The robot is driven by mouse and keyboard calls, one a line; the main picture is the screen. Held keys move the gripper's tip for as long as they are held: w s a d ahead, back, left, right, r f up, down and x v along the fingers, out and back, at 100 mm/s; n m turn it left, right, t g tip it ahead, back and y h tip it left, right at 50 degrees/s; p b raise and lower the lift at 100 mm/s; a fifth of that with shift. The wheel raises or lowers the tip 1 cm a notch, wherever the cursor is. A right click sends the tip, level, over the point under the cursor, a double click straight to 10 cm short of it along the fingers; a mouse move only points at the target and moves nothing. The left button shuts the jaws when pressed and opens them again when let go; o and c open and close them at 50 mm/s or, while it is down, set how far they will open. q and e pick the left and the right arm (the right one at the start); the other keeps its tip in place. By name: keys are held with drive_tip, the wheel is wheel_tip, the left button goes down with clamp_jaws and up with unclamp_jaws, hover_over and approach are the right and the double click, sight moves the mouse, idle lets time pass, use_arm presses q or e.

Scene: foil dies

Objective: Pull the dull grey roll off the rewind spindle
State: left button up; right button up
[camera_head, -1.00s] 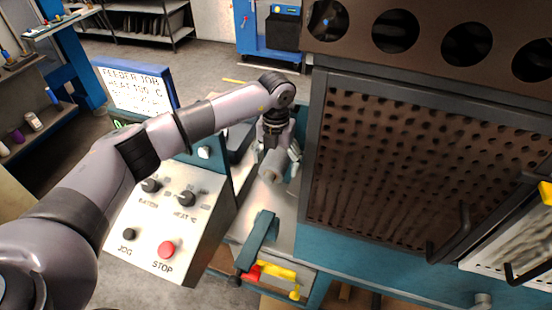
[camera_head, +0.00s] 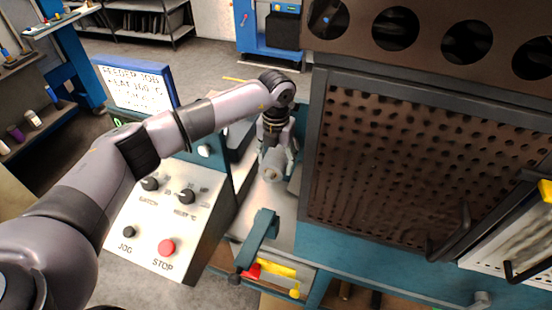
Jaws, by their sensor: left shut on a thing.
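The dull grey roll (camera_head: 273,163) is in the middle of the view, between the control panel and the perforated guard. Its near end, with a small brown core, faces me. My left gripper (camera_head: 275,150) reaches down from above and is shut on the roll, with a finger on each side of it. The rewind spindle cannot be made out, so I cannot tell whether the roll is on it. My right gripper is not in view.
A perforated guard (camera_head: 420,165) stands close on the right. A sloped control panel (camera_head: 165,215) with knobs and a red stop button stands on the left. A teal lever arm (camera_head: 258,240) and a yellow-handled part (camera_head: 278,270) lie nearer. A display board (camera_head: 137,86) stands behind the panel.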

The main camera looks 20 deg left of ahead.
sight(265, 183)
use_arm(q)
drive_tip(key=shift+c, duration=1.3)
drive_tip(key=shift+r, duration=0.2)
drive_tip(key=shift+s, duration=0.2)
drive_tip(key=shift+s+a+r+p, duration=0.1)
drive_tip(key=shift+s+p, duration=0.65)
drive_tip(key=shift+s, duration=0.3)
drive_tip(key=shift+s+p, duration=1.05)
drive_tip(key=shift+s, duration=1.65)
drive_tip(key=s+p, duration=0.1)
drive_tip(key=s, duration=0.7)
drive_tip(key=shift+a+p, duration=0.2)
drive_tip(key=shift+p, duration=0.1)
